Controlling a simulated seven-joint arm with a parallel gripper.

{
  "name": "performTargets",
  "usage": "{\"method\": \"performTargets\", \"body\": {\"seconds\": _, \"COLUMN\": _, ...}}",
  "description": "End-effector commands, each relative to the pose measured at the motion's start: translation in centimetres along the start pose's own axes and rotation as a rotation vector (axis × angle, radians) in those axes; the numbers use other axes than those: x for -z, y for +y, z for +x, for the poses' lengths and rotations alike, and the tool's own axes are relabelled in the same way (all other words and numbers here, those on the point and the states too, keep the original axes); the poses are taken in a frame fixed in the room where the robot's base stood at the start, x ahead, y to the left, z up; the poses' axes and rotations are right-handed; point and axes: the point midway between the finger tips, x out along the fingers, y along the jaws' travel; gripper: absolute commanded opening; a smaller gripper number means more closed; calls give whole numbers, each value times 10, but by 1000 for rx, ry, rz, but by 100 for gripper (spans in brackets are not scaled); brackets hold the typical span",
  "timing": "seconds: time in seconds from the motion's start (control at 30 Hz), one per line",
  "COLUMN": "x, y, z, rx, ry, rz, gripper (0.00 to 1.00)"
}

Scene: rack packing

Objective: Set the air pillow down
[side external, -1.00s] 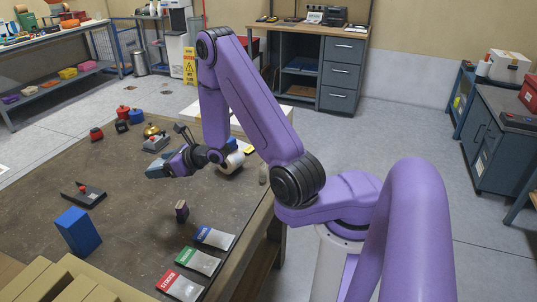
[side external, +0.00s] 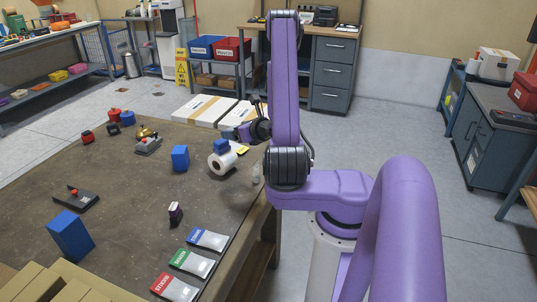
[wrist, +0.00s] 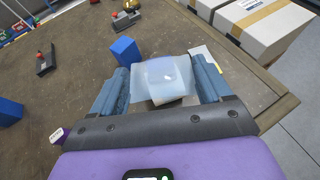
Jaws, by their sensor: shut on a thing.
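The air pillow (wrist: 172,82) is a translucent, pale blue cushion in the wrist view. It sits between the two blue-grey fingers of my gripper (wrist: 160,70), which is shut on it. Something darker blue shows faintly through it, and a whitish thing lies partly hidden below it.
A blue block (side external: 180,158) stands left of the roll. White cartons (side external: 205,110) lie along the far edge. A metal device (side external: 147,143) stands further left. Labelled packets (side external: 190,262) lie along the right edge near the front. The middle of the table (side external: 125,185) is mostly clear.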

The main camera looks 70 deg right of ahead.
Motion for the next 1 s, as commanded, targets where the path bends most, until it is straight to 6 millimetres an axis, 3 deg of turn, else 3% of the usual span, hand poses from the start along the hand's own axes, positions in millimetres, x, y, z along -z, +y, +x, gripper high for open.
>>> {"method": "performTargets", "body": {"seconds": 0.03, "x": 4, "y": -22, "z": -10, "rx": 50, "ry": 0, "rz": 23, "gripper": 50}}
{"method": "performTargets", "body": {"seconds": 0.2, "x": 16, "y": -70, "z": -39, "rx": 167, "ry": -1, "rz": 75, "gripper": 50}}
{"method": "performTargets", "body": {"seconds": 0.5, "x": 33, "y": -119, "z": -81, "rx": 313, "ry": -6, "rz": 142, "gripper": 50}}
{"method": "performTargets", "body": {"seconds": 1.0, "x": 74, "y": -118, "z": -63, "rx": 308, "ry": -5, "rz": 143, "gripper": 50}}
